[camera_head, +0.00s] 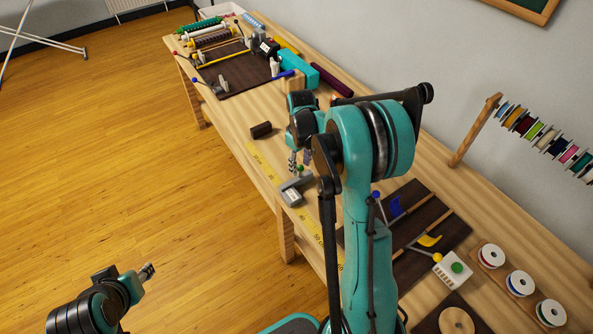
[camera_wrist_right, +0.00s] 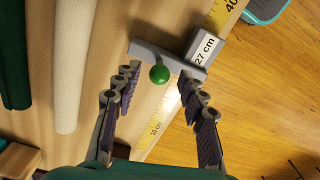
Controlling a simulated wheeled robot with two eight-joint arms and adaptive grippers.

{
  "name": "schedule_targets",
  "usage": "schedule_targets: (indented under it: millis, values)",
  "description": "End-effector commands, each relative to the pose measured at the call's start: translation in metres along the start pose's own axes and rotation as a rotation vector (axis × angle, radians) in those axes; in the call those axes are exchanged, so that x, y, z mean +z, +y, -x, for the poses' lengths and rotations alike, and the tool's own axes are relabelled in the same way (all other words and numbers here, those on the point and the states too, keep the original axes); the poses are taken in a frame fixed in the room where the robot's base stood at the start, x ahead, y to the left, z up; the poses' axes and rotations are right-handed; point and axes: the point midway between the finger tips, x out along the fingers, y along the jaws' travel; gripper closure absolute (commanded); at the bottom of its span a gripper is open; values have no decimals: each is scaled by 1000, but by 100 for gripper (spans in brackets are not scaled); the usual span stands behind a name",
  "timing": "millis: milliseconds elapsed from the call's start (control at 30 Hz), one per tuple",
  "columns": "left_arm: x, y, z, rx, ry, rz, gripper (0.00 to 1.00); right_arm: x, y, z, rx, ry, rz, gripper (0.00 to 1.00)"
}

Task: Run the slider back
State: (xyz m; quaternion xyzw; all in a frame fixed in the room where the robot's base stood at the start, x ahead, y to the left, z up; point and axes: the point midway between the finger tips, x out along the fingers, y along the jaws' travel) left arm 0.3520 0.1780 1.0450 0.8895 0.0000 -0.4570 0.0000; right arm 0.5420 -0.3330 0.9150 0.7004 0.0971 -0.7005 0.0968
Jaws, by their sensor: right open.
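The slider (camera_head: 297,190) is a grey piece with a green knob, sitting across a yellow measuring strip (camera_head: 262,167) on the workbench. In the right wrist view, the slider bar (camera_wrist_right: 150,54) carries a round green knob (camera_wrist_right: 159,74) and a white tag (camera_wrist_right: 204,46) reading 27 cm. My right gripper (camera_head: 300,161) is over the slider, with its fingers open. In the wrist view the knob shows between the fingertips, and I see no finger touching it. My left gripper (camera_head: 147,271) is low at the left, over the floor, away from the bench; its jaw gap is unclear.
A dark block (camera_head: 261,130) lies on the bench beside the strip. Dark boards with rods and coloured pieces (camera_head: 429,241) lie nearer, and a rack of spools (camera_head: 545,138) stands at right. A maroon roll (camera_head: 331,80) lies farther back.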

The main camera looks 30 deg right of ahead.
Motion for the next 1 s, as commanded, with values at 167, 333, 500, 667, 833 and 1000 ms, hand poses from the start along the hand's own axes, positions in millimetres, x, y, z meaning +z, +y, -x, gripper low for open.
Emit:
schedule_targets:
  millis: [167, 333, 500, 667, 833, 1000]
  values:
    - [6, 0, -9, 0, 0, 0, 60, 0, 0, -29, 0, 1, 0, 59]
    - [8, 0, -11, 0, 0, 0, 60, 0, 0, -39, 1, 1, 0, 59]
    - [7, 0, -11, 0, 0, 0, 60, 0, 0, -40, 1, 1, 0, 59]
    - [7, 0, -10, 0, 0, 0, 60, 0, 0, -40, 1, 1, 0, 77]
    - [7, 0, -11, 0, 0, 0, 60, 0, 0, -40, 1, 1, 0, 100]
    - [7, 0, -11, 0, 0, 0, 60, 0, 0, -40, 1, 1, 0, 100]
